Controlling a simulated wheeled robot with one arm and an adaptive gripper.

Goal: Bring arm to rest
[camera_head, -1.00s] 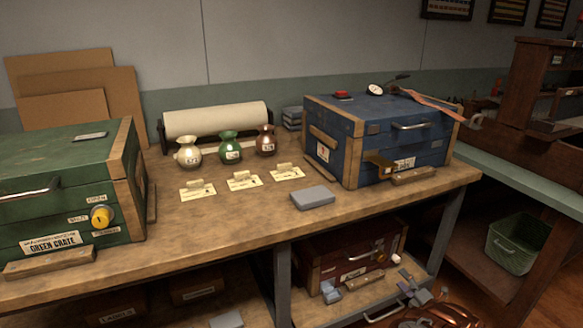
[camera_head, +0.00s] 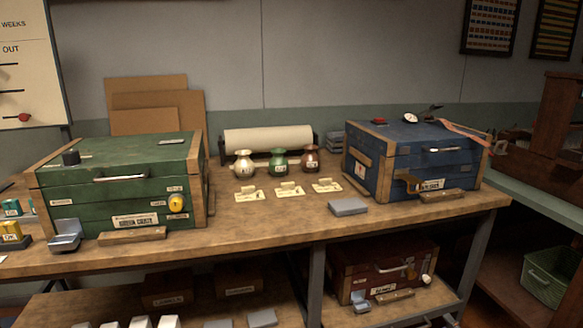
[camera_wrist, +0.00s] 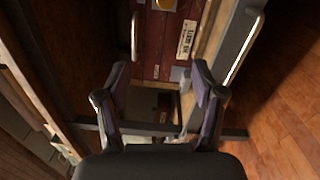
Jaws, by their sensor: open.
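My gripper (camera_wrist: 160,95) shows in the wrist view with its two dark, purple-sided fingers spread apart and nothing between them. Beyond the fingers is the dark red crate (camera_wrist: 168,50) with a white label, a yellow knob and a metal handle. In the head view the same red crate (camera_head: 375,268) sits on the shelf under the workbench, closed. My arm and gripper do not show clearly in the head view now.
The workbench (camera_head: 270,222) holds a green crate (camera_head: 95,195), a blue crate (camera_head: 420,150), three small jars with cards, and a grey block (camera_head: 348,207). A green bin (camera_head: 550,275) stands at the right. Wooden floor lies beside the bench in the wrist view.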

